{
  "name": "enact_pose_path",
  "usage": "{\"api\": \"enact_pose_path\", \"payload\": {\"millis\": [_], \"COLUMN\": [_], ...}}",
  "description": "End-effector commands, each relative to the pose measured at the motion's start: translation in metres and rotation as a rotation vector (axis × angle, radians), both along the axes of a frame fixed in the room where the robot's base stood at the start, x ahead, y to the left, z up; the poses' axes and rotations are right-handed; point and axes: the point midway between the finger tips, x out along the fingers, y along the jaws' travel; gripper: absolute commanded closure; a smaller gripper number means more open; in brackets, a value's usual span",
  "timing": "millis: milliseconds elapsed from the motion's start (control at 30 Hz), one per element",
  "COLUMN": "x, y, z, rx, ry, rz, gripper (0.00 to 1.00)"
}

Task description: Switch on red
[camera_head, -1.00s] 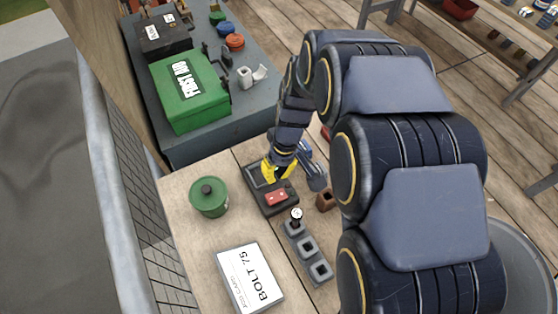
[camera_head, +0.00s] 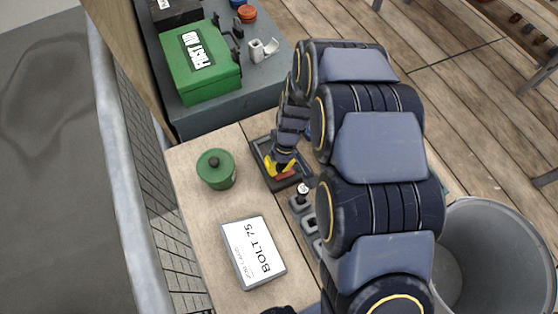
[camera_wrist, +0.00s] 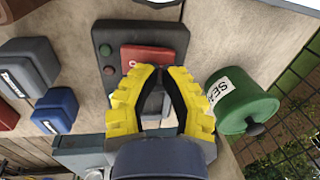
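A dark switch box (camera_head: 262,152) lies on the wooden bench. Its red rocker switch (camera_wrist: 147,58) carries a white mark near its left end in the wrist view, and part of the red also shows in the head view (camera_head: 286,175). A small green spot and a reddish spot sit left of it. My gripper (camera_wrist: 161,70) has yellow fingers whose tips come nearly together, with a narrow gap, at the near edge of the red switch. Nothing is seen held. The fingers hide part of the box, and I cannot tell whether the tips touch the switch.
A row of grey sockets (camera_head: 308,221) lies close by. A grey bin (camera_head: 497,260) is at right.

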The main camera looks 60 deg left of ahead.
Motion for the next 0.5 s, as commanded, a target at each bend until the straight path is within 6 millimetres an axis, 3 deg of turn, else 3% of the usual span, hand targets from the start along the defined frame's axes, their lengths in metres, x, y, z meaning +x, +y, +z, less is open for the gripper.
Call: {"api": "enact_pose_path", "payload": {"millis": [500], "x": [-0.009], "y": [0.0], "z": [-0.014], "rx": [0.0], "ry": [-0.113], "rz": [0.0], "gripper": [1.0]}}
